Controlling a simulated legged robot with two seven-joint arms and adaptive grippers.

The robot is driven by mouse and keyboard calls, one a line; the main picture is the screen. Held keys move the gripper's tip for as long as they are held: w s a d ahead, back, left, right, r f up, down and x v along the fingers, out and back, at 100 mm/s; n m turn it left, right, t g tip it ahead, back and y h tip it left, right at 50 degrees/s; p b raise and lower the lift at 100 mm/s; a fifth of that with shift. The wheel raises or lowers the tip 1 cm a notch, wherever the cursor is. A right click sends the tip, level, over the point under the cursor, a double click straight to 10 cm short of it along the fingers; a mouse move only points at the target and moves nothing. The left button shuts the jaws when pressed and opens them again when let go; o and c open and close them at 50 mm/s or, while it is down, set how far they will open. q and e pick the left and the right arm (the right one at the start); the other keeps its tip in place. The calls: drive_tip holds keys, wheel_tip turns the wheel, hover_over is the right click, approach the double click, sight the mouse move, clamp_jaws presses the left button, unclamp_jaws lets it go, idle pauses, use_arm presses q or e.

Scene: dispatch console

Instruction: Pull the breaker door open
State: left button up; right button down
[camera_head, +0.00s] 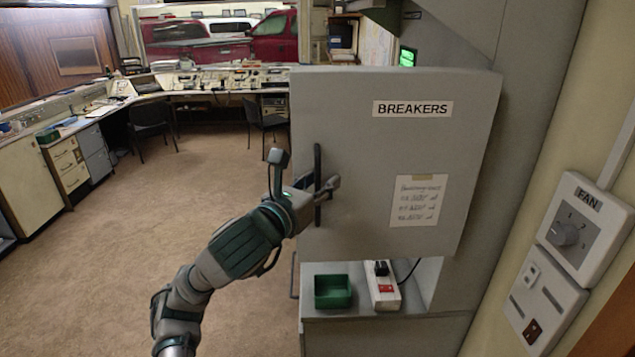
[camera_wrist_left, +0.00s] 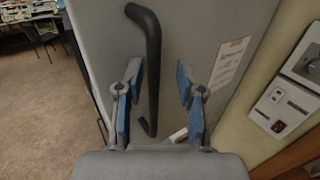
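The grey breaker door (camera_head: 350,105) carries a BREAKERS label and a handwritten note. A dark vertical bar handle (camera_head: 318,165) is near its left edge. Whether the door is fully closed or slightly ajar is hard to tell. My left gripper (camera_head: 330,188) is at the lower half of the handle. In the left wrist view my left gripper (camera_wrist_left: 159,95) is open, with its blue-padded fingers on either side of the handle (camera_wrist_left: 152,70). The handle lies nearer the left finger, and a gap shows to the right finger. My right gripper is not in view.
Below the door, a green bin (camera_head: 333,291) and a power strip (camera_head: 384,288) sit on a shelf. A fan control (camera_head: 570,232) is on the right wall. Open carpet (camera_head: 110,230) lies left of the cabinet, with chairs and desks beyond.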

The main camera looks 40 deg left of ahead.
use_arm(q)
drive_tip(key=s+d, duration=0.1)
drive_tip(key=s, duration=1)
drive_tip(key=shift+s+f, duration=0.15)
drive_tip(key=shift+s, duration=0.25)
drive_tip(key=shift+a, duration=0.15)
